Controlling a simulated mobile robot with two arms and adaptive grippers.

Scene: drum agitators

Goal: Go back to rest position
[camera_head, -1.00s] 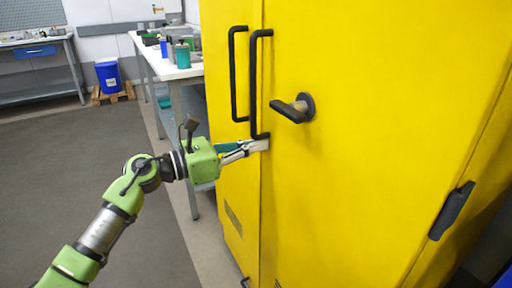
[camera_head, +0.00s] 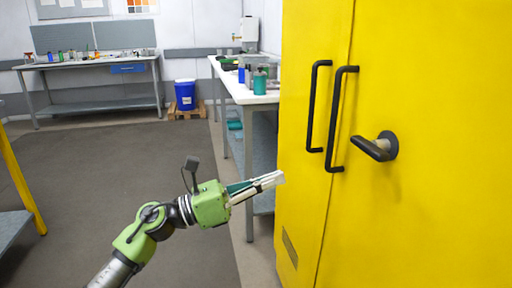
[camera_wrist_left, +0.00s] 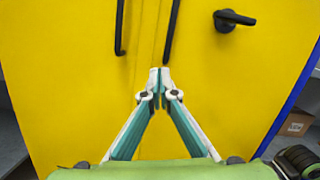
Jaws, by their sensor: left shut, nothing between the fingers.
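My left gripper (camera_head: 279,178) is shut and empty, in front of the left door of the yellow cabinet (camera_head: 430,215). In the left wrist view its fingertips (camera_wrist_left: 160,72) meet, with the cabinet doors behind them. It is below and to the left of the two black vertical handles (camera_head: 313,106) and (camera_head: 338,120) and holds neither. A black lever handle (camera_head: 376,147) sits on the right door. Both doors look closed. My right gripper is not in view.
A workbench (camera_head: 262,98) with bottles stands left of the cabinet, close behind my left gripper. A blue bucket (camera_head: 186,95) on a pallet and another bench (camera_head: 90,107) are at the back. A yellow-framed rack (camera_head: 22,175) stands at the left edge. The grey floor (camera_head: 130,160) between is clear.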

